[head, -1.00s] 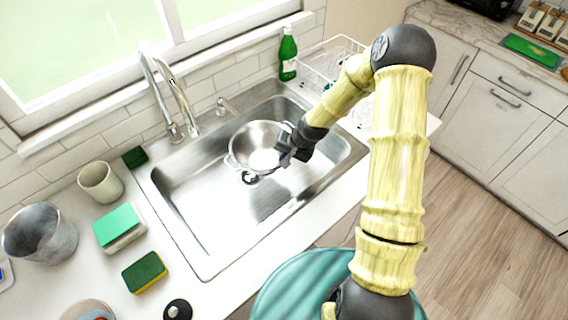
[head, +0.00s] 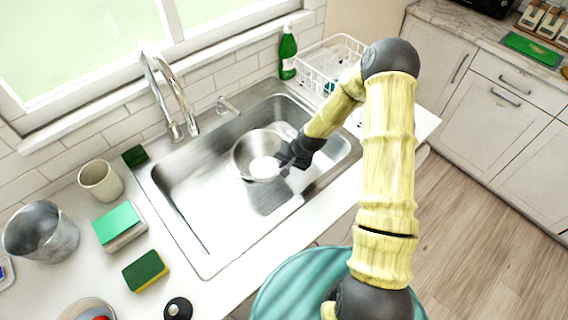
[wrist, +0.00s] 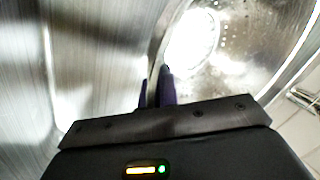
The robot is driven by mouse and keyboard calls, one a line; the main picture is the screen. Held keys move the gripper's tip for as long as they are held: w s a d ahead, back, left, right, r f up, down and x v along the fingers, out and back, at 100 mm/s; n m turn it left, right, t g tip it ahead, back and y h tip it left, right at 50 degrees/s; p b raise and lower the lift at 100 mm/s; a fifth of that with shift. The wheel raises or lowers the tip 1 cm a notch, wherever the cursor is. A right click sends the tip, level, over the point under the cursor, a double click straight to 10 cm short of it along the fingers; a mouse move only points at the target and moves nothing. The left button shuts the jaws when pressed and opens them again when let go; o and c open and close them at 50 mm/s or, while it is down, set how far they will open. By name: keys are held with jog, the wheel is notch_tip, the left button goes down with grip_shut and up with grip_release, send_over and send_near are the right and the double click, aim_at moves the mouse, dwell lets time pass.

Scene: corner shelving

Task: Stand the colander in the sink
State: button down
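The metal colander (head: 248,146) is inside the steel sink (head: 190,224), toward its back right part, with its bowl opening facing up and somewhat tilted. My gripper (head: 287,157) is at the colander's right rim. In the wrist view my two dark fingers (wrist: 157,88) are close together with the rim between them, and the perforated colander wall (wrist: 240,38) fills the upper right. A dark shadow lies on the sink floor below the colander. I cannot tell whether the colander's base touches the floor. The drain is hidden.
The faucet (head: 173,100) stands behind the sink. A green bottle (head: 288,54) and a white dish rack (head: 318,72) stand beyond it. A cup (head: 100,181), sponges (head: 146,271) and a metal pot (head: 40,232) are on the left counter. The sink's front left is clear.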

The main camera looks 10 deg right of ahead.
jog(key=shift+f, duration=0.15)
jog(key=c, duration=1.7)
grip_release()
jog(key=shift+r+p, duration=0.65)
jog(key=shift+r, duration=0.2)
jog(key=shift+d+r+b, duration=0.2)
jog(key=shift+r+b, duration=0.05)
jog(key=shift+b, duration=0.15)
jog(key=b+v, duration=0.1)
jog(key=v, duration=1)
jog(key=shift+s+b, duration=0.1)
jog(key=shift+b, duration=0.2)
